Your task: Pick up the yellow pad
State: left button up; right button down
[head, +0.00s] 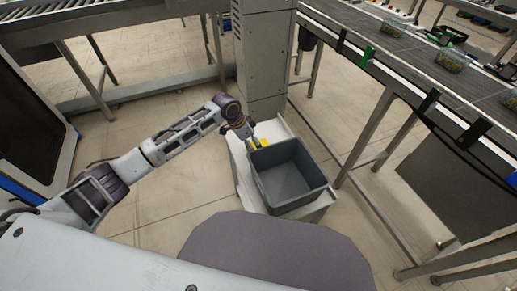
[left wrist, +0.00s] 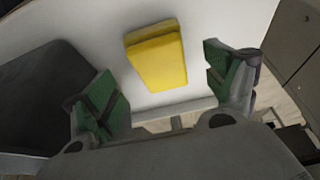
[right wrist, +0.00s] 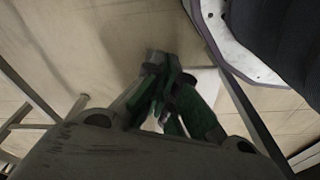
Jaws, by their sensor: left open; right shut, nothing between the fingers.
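The yellow pad (left wrist: 157,56) lies on a white surface in the left wrist view, a flat block set slightly askew. My left gripper (left wrist: 168,88) is open, its green-padded fingers to either side of the pad in the picture, with nothing held. In the head view the gripper (head: 252,143) hangs over the white stand, and a bit of the yellow pad (head: 264,142) shows beside it. My right gripper (right wrist: 170,88) is shut and empty in the right wrist view, over the floor. It is not seen in the head view.
A grey crate (head: 268,190) stands on the white stand (head: 240,172) beside the pad; it also shows in the left wrist view (left wrist: 35,75). A grey pillar (head: 263,60) rises behind. A conveyor (head: 400,50) carrying clear containers runs along the right.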

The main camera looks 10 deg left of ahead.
pick_arm(q)
jog(key=shift+w+d+f, duration=0.15)
jog(key=shift+d+f, duration=0.05)
jog(key=shift+f, duration=0.5)
jog(key=shift+b+x, duration=0.6)
jog(key=shift+x, duration=0.75)
pick_arm(e)
jog(key=shift+w+a+r, duration=0.1)
jog(key=shift+a+r, duration=0.05)
jog(key=shift+r, duration=0.65)
jog(key=shift+w+a+r, duration=0.1)
jog(key=shift+a+r, duration=0.1)
jog(key=shift+r, duration=0.6)
jog(key=shift+w+a+r, duration=0.1)
jog(key=shift+a+r, duration=0.05)
jog(key=shift+r, duration=0.65)
pick_arm(q)
jog(key=c, duration=1.1)
pick_arm(e)
jog(key=shift+s, duration=0.1)
pick_arm(q)
jog(key=shift+r, duration=0.15)
